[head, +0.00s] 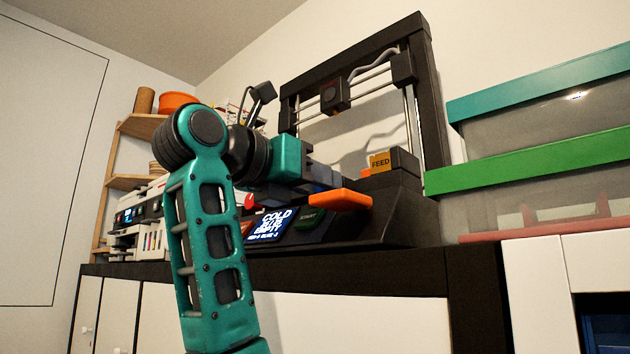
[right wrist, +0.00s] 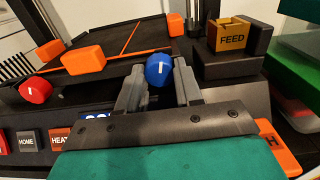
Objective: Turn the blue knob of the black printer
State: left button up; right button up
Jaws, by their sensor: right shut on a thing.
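The black printer (head: 434,110) stands on a dark cabinet top in the head view, with its tall frame at the back. My right gripper (head: 322,175) reaches across its front, and the arm hides part of the front panel. In the right wrist view the blue knob (right wrist: 159,70) with a white mark sits between the fingertips of the right gripper (right wrist: 160,88). The fingers are shut on the knob, one on each side. The white mark points roughly upward in that view. My left gripper is not in view.
A red knob (right wrist: 35,90), orange blocks (right wrist: 82,57) and panel buttons lie near the gripper. A yellow FEED block (head: 380,162) is at the right of the printer. A lit screen (head: 269,225) reads COLD. Stacked bins (head: 540,155) stand at right, a white machine (head: 140,220) at left.

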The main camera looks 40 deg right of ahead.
jog(key=shift+a+m, duration=0.1)
jog(key=shift+m, duration=0.8)
jog(key=shift+c, duration=0.2)
jog(key=shift+m, duration=1.7)
jog(key=o, duration=1)
jog(key=shift+o, duration=0.2)
